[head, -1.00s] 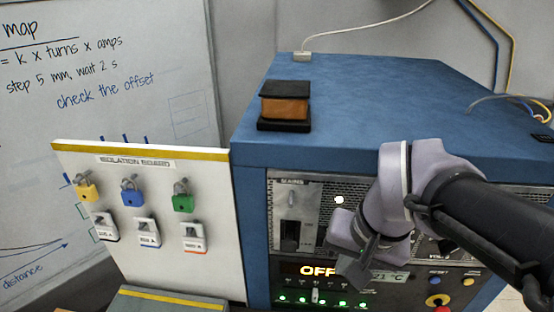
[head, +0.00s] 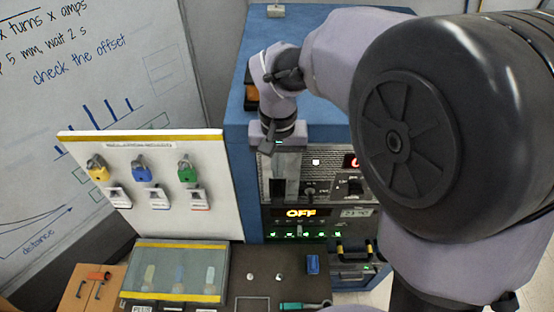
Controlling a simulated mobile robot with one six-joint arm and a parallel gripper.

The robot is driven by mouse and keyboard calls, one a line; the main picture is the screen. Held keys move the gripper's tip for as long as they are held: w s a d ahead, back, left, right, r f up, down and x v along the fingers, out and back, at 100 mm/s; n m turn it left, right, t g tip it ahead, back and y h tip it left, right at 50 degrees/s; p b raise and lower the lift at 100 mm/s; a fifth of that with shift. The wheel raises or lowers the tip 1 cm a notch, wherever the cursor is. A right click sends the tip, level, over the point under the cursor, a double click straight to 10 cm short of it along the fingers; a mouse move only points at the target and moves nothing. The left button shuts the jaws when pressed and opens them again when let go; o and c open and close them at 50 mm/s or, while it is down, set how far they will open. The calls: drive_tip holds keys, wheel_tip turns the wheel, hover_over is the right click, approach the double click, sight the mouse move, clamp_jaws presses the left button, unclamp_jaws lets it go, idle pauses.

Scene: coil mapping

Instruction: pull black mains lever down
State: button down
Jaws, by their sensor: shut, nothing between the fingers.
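The mains panel (head: 315,178) is at the upper left of the blue cabinet's front in the head view. My gripper (head: 285,187) hangs downward in front of the left part of this panel, where the mains switch is. Its fingers look closed together and hold nothing. The black mains lever is hidden behind my gripper, so I cannot tell its position or whether the fingers touch it. An orange display (head: 300,212) below reads OFF.
The isolation board (head: 150,215) with yellow, blue and green padlocks stands left of the blue cabinet (head: 240,190). A clear-lidded box (head: 175,292) and a dark bench panel (head: 245,297) lie in front. My arm covers the right side.

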sight(278, 196)
drive_tip(key=f, duration=0.8)
drive_tip(key=shift+w+f, duration=0.2)
drive_tip(key=shift+f, duration=0.05)
